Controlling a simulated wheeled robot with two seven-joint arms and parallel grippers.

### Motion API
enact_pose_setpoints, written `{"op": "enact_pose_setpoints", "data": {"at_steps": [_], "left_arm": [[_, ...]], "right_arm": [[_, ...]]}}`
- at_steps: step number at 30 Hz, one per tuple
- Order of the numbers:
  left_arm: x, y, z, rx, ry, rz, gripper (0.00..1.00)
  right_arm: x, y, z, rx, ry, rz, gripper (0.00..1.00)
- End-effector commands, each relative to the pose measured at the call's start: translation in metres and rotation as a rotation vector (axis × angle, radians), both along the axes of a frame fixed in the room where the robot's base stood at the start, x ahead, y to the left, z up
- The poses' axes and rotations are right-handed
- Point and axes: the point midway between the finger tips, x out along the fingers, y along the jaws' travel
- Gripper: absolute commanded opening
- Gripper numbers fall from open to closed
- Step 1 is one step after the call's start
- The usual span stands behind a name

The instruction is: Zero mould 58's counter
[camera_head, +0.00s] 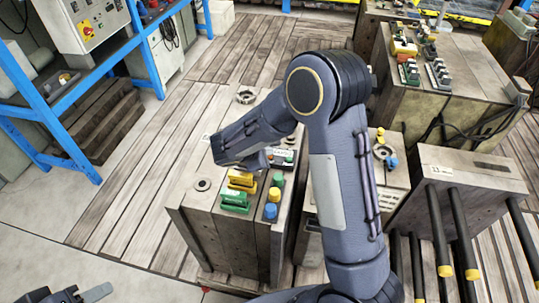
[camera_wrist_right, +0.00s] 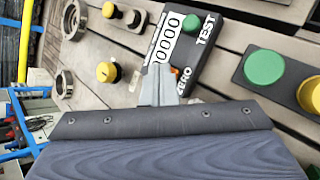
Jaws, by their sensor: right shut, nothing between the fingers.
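The counter (camera_wrist_right: 203,42) is a dark box with a white display (camera_wrist_right: 178,35) whose visible digits read 0000. A green button (camera_wrist_right: 191,22) sits by the word TEST. A small orange button (camera_wrist_right: 174,71), partly hidden by my fingertips, sits by the word ZERO. In the head view the counter (camera_head: 285,158) lies on top of a wooden-looking mould block (camera_head: 222,222); no number 58 is legible. My right gripper (camera_wrist_right: 163,80) is shut and empty, its tips at the ZERO button; contact cannot be told. My left gripper (camera_head: 78,296) shows only partly at the bottom left.
Green (camera_head: 234,201) and yellow (camera_head: 241,180) pieces and blue and yellow knobs (camera_head: 271,205) stand near the counter. Another block (camera_head: 455,180) with black rods is at right. A blue rack (camera_head: 90,85) stands at left. Plank floor between is clear.

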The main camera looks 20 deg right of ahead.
Motion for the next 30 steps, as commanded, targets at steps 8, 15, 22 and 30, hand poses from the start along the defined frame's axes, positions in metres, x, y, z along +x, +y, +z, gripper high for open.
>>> {"op": "enact_pose_setpoints", "data": {"at_steps": [8,15,22,30], "left_arm": [[0.000,0.000,0.001,0.000,0.000,0.000,0.44],[0.000,0.000,0.009,0.000,0.000,0.000,0.44],[0.000,0.000,0.010,0.000,0.000,0.000,0.44],[0.000,0.000,0.012,0.000,0.000,0.000,0.44]], "right_arm": [[0.000,0.000,0.001,0.001,0.000,0.001,0.00],[0.000,0.000,0.014,0.001,0.000,0.001,0.00],[0.000,0.000,0.017,0.000,0.001,0.001,0.00],[0.000,0.000,0.020,0.000,0.000,0.000,0.00]]}}
